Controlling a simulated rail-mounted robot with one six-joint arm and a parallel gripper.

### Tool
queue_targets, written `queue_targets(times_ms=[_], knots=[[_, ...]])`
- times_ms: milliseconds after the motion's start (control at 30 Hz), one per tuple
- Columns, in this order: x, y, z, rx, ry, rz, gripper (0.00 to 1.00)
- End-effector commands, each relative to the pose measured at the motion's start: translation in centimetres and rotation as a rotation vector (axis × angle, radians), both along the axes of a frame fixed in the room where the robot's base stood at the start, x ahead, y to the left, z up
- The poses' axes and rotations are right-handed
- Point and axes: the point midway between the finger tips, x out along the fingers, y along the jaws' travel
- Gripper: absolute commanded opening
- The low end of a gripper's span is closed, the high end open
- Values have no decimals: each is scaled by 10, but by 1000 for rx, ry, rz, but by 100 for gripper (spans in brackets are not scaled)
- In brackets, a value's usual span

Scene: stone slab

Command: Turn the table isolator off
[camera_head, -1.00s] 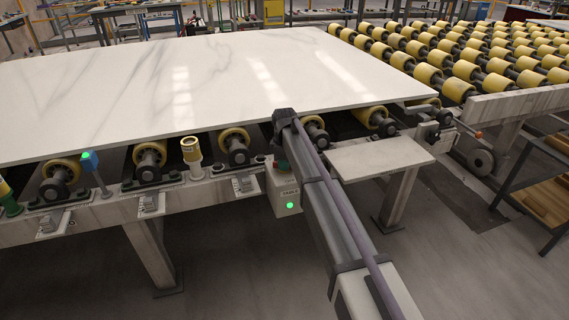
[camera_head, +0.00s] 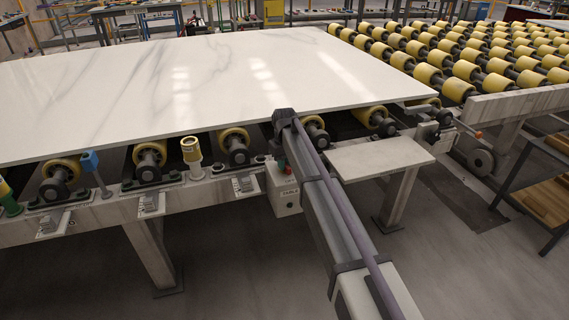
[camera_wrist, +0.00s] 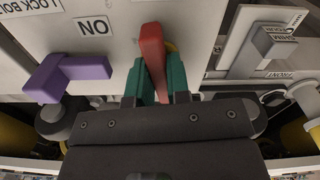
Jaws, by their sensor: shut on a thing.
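The table isolator is a pale grey box (camera_head: 285,195) labelled "TABLE" under the front edge of the slab table, partly hidden by my arm. Its lamp is dark. In the wrist view, its red handle (camera_wrist: 152,48) sits between the green fingers of my gripper (camera_wrist: 155,82), which is shut on it. An "ON" label (camera_wrist: 93,26) reads upside down to the left of the handle, apart from it. In the head view, my arm hides most of the handle and the gripper.
A white marble slab (camera_head: 190,85) lies on the rollers above. A purple lever (camera_wrist: 66,76) and a grey lever (camera_wrist: 268,45) flank the handle. A small pale shelf (camera_head: 375,158) is right of my arm. A blue sensor head (camera_head: 89,161) stands at the left.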

Motion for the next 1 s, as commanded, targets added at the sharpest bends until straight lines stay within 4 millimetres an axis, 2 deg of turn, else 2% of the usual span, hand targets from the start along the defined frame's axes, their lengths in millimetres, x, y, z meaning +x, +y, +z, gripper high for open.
queue_targets(times_ms=[300, 867, 900, 1000], knots=[[0, 0, 0, 0, 0, -141, 0], [-1, 0, 0, 0, 1, -174, 0], [-1, 0, 0, 0, 1, -173, 20], [0, 0, 0, 0, 0, -173, 29]])
